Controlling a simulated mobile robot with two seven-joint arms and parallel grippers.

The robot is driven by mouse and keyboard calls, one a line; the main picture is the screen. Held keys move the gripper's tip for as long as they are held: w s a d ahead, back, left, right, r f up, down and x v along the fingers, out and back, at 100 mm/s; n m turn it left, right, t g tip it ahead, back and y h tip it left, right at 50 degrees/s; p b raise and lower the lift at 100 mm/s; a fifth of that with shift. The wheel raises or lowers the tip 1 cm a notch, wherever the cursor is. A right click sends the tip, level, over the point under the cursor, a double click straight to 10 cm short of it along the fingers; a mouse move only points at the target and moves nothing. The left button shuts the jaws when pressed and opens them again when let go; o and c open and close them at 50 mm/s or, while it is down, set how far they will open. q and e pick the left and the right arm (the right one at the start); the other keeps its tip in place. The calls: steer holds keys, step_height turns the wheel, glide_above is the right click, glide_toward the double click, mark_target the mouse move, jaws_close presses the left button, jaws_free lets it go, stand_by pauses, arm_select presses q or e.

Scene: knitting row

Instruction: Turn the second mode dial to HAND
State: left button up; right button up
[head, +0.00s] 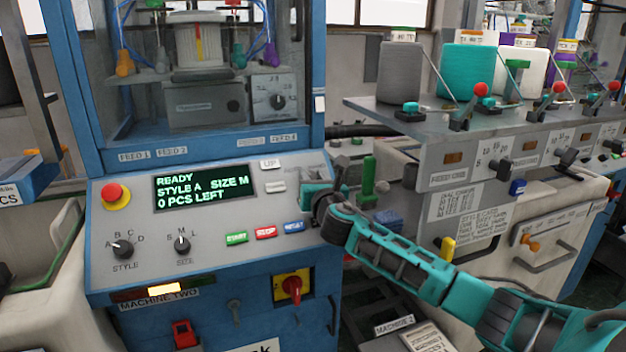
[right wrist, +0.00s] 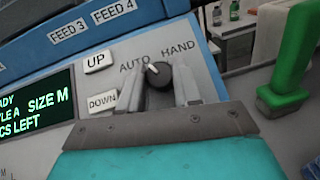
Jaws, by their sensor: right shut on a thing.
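The mode dial (right wrist: 158,80) is a black knob on the grey panel of the machine labelled MACHINE TWO, with AUTO (right wrist: 134,63) and HAND (right wrist: 178,50) printed above it. Its white mark points up and a little left, nearer to AUTO. My right gripper (right wrist: 157,90) has one finger on each side of the knob and is shut on it. In the head view my right gripper (head: 318,198) is at the panel's right edge and hides the knob. My left gripper is not in view.
The screen (head: 205,186) reads READY, STYLE A, SIZE M, 0 PCS LEFT. UP and DOWN buttons (right wrist: 102,102) lie just left of the dial. START, STOP and RESET buttons (head: 265,232) are below. A green lever (head: 369,176) stands to the right, close to my arm.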

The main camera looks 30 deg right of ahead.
steer(key=shift+a+m+h, duration=0.1)
steer(key=shift+m+h, duration=0.2)
steer(key=shift+m, duration=0.1)
steer(key=m+h+p, duration=0.1)
steer(key=m+g+h, duration=0.1)
steer(key=shift+w+a+r+m+g+p, duration=0.1)
steer(key=shift+a+r+m+g+p, duration=0.05)
steer(key=shift+m+g+p, duration=0.2)
steer(key=m+g+h+p, duration=0.1)
steer(key=m, duration=0.1)
steer(key=m+g+h+p, duration=0.1)
steer(key=m+g, duration=0.1)
steer(key=shift+w+a+m+h, duration=0.1)
steer(key=shift+a+m+h, duration=0.05)
steer(key=shift+m+h, duration=0.25)
steer(key=m+g, duration=0.1)
steer(key=m, duration=0.1)
steer(key=m+g+h+p, duration=0.1)
steer(key=m+g, duration=0.1)
steer(key=shift+w+a+r, duration=0.1)
steer(key=shift+w, duration=0.05)
steer(key=shift+m+g+h+p, duration=0.3)
steer(key=shift+m+g+p, duration=0.1)
steer(key=shift+m+g, duration=0.9)
steer(key=shift+m, duration=0.25)
steer(key=o, duration=1.1)
steer(key=shift+c, duration=0.2)
